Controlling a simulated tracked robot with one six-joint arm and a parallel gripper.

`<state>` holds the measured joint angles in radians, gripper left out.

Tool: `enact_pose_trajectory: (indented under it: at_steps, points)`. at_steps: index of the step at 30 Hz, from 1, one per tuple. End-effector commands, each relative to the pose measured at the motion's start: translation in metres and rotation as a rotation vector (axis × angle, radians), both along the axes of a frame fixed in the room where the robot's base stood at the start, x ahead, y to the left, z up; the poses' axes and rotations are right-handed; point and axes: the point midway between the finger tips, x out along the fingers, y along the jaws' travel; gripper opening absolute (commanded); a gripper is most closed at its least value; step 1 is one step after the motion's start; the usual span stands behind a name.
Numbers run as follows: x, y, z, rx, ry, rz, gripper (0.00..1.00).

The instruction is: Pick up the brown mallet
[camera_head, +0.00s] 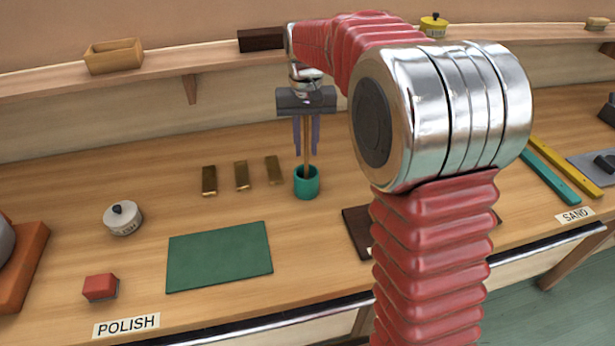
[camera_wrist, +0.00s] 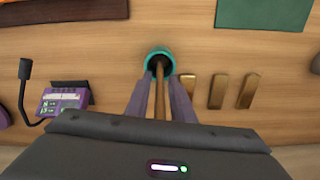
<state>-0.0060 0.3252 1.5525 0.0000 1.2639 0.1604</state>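A thin brown shaft, which appears to be the brown mallet (camera_wrist: 160,94), stands roughly upright in a small teal cup (camera_head: 306,182) on the bench; it also shows in the head view (camera_head: 307,140). No mallet head can be made out. My gripper (camera_head: 306,154) points down above the cup, with one purple finger on each side of the shaft. In the wrist view my gripper (camera_wrist: 161,78) is open, with visible gaps between the fingers and the shaft. The fingertips are near the cup's rim (camera_wrist: 160,53); I cannot tell if they touch it.
Brass bars (camera_head: 241,175) lie left of the cup. A green mat (camera_head: 219,256), a round tin (camera_head: 123,218) and a red block (camera_head: 100,288) sit further left. A purple device (camera_wrist: 63,102) with a black gooseneck (camera_wrist: 25,95) shows in the wrist view. A shelf (camera_head: 150,82) runs behind.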

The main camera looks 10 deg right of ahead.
Motion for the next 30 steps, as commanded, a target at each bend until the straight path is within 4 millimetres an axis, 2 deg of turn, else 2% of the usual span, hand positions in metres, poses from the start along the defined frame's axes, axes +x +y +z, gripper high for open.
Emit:
enact_pose_trajectory:
  at_steps: [9,23,30]
  points:
    - [0.0,0.0,0.0,0.0,0.0,0.0,0.0]
    - [0.0,-0.001,0.001,0.0,-0.001,-0.001,0.0]
    - [0.001,-0.001,0.02,0.0,-0.003,-0.001,0.0]
